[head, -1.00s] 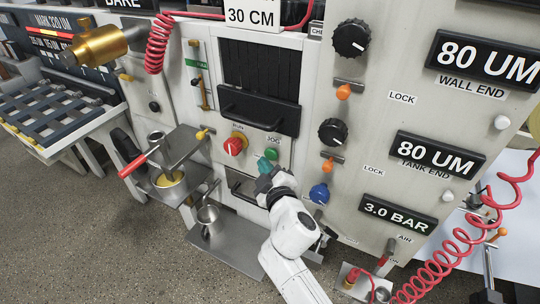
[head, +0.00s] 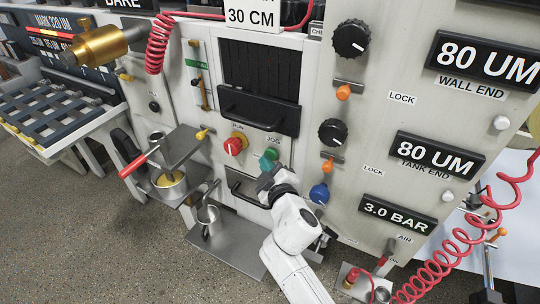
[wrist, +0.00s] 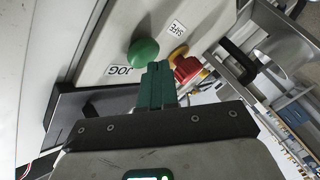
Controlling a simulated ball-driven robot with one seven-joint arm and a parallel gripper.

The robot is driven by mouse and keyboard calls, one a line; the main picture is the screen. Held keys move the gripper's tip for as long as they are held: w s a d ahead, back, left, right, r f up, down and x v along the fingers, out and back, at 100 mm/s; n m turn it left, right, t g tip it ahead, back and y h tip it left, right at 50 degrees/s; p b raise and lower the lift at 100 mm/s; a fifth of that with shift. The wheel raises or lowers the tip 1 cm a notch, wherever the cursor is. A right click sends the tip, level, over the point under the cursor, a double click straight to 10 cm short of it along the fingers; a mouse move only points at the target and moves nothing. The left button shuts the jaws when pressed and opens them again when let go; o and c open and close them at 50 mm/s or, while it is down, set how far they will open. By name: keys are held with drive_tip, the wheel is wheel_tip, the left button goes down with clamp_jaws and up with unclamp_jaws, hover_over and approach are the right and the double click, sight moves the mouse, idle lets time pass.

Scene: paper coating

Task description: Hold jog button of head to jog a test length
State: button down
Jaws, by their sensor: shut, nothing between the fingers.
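The green jog button (head: 272,153) is on the machine's front panel, under the JOG label. It also shows in the wrist view as a round green mushroom head (wrist: 143,52) beside the JOG label. My gripper (head: 265,162) is shut and empty, its teal fingertips at the button's lower left in the head view. In the wrist view the closed fingertips (wrist: 158,68) overlap the button's lower right edge. I cannot tell whether they touch it.
The red knob (head: 235,144) is left of the jog button. A black handle bar (head: 258,110) is above, and a blue knob (head: 319,193) is to the right. A drip plate (head: 225,247) is below. A coiled red hose (head: 455,250) hangs at the right.

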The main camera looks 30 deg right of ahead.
drive_tip(key=shift+w+d, duration=0.25)
drive_tip(key=shift+d, duration=0.2)
idle(2.2)
drive_tip(key=shift+a, duration=0.1)
idle(2.3)
drive_tip(key=shift+s+a+b, duration=0.3)
drive_tip(key=shift+s+a, duration=0.2)
drive_tip(key=shift+a, duration=0.2)
drive_tip(key=shift+s+a, duration=0.1)
drive_tip(key=shift+s+a+b, duration=0.5)
drive_tip(key=shift+s+a, duration=0.2)
drive_tip(key=shift+a, duration=0.25)
drive_tip(key=shift+s+a+b, duration=0.5)
drive_tip(key=shift+s+a, duration=0.2)
drive_tip(key=shift+a, duration=0.25)
